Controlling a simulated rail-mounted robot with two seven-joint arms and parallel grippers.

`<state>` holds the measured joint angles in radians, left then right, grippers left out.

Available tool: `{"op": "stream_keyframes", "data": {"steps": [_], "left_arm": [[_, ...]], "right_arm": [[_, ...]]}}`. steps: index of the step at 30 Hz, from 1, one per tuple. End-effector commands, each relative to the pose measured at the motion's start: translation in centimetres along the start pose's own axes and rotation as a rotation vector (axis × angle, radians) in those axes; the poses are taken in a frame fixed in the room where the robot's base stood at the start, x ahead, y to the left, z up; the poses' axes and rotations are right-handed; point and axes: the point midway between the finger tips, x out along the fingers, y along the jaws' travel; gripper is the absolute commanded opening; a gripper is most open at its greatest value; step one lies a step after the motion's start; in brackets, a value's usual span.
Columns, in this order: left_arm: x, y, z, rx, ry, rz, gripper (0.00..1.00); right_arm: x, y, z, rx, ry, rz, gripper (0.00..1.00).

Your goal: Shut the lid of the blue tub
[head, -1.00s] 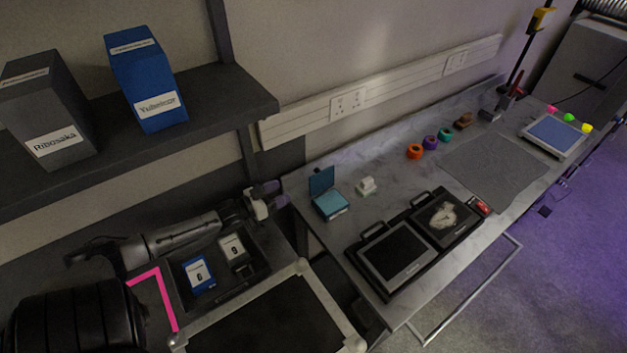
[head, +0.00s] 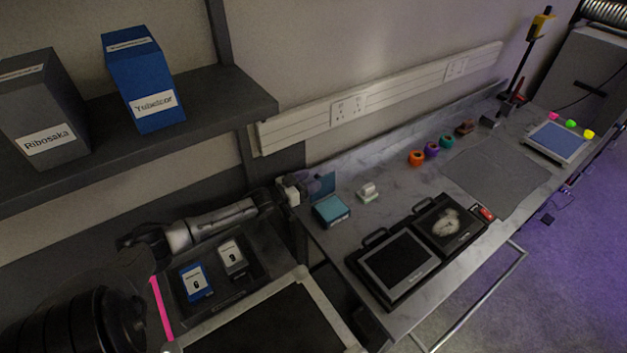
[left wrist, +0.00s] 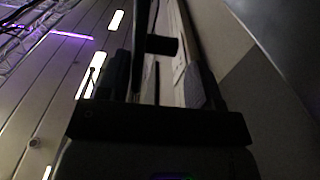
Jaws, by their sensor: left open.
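The blue tub (head: 332,211) stands on the left end of the grey marbled bench in the head view. Its lid (head: 328,185) is open and stands upright at the tub's back edge. My left gripper (head: 312,184) is open beside the lid, at its left, and its fingers overlap part of it. I cannot tell whether they touch the lid. In the left wrist view, my left gripper's fingers (left wrist: 157,80) stand apart, with a dark shape beyond them that I cannot identify. My right gripper is not in view.
A small white object (head: 368,192) stands just right of the tub. A black tray with two devices (head: 398,262) lies in front. Orange, purple and teal rings (head: 432,150) are farther along. A shelf (head: 215,98) hangs at upper left.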

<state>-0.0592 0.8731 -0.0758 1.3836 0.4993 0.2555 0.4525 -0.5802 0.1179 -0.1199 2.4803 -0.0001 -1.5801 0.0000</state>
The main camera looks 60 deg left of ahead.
Motion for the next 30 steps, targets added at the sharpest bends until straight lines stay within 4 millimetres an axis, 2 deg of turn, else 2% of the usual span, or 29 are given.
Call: {"op": "stream_keyframes", "data": {"steps": [8, 20, 30], "left_arm": [[1.8, 0.0, 0.0, 0.001, 0.001, 0.000, 0.60], [2.0, 0.0, 0.0, 0.001, -0.001, 0.000, 0.60], [2.0, 0.0, 0.0, 0.001, 0.000, 0.000, 0.28]], "right_arm": [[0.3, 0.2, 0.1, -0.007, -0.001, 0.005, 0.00], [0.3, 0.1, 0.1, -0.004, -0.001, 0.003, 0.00], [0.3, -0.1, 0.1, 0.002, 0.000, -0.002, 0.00]]}}
